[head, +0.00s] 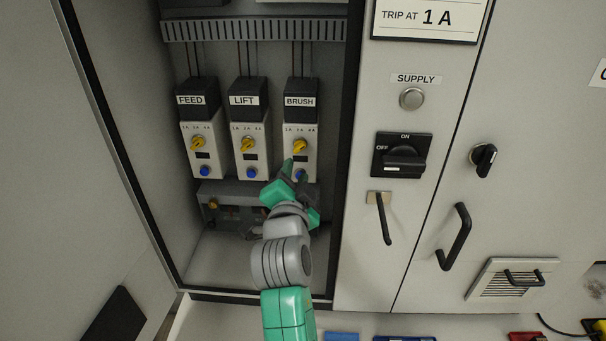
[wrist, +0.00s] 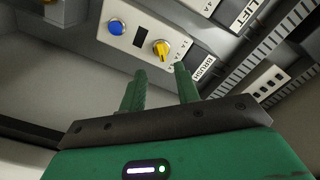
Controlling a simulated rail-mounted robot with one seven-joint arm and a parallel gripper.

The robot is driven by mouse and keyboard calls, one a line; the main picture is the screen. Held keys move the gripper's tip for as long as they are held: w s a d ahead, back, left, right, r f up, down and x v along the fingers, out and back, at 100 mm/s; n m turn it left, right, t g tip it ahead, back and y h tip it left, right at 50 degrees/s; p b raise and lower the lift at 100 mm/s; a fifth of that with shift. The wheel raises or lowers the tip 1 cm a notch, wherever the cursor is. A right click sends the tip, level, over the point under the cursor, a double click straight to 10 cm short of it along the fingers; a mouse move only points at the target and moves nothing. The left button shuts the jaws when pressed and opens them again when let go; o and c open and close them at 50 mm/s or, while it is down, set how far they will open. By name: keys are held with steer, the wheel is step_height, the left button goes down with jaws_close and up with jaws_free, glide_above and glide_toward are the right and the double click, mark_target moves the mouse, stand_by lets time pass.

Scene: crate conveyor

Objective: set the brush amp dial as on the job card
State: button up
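The BRUSH unit (head: 301,131) is the rightmost of three relay units in the open cabinet. Its yellow amp dial (head: 299,147) sits below small amp marks and above a dark window and a blue button. The dial also shows in the wrist view (wrist: 160,48), beyond my fingers; its exact setting is too small to read. The job card (head: 425,18) at the top reads TRIP AT 1 A. My gripper (head: 294,168) is in front of the unit's lower part, partly covering the blue button. In the wrist view its fingers (wrist: 160,88) are apart with nothing between them.
The FEED unit (head: 203,142) and LIFT unit (head: 249,144) stand close on the left. The cabinet's side wall is right of BRUSH. The black supply switch (head: 402,158) is on the panel to the right, its handle roughly sideways. A slotted duct (head: 255,30) runs above.

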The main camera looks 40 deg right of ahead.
mark_target(299, 150)
steer(key=b+x, duration=0.1)
steer(key=x, duration=0.6)
steer(key=shift+w+d, duration=0.2)
steer(key=shift+d, duration=0.15)
steer(key=shift+c, duration=0.4)
steer(key=shift+r, duration=0.1)
jaws_close()
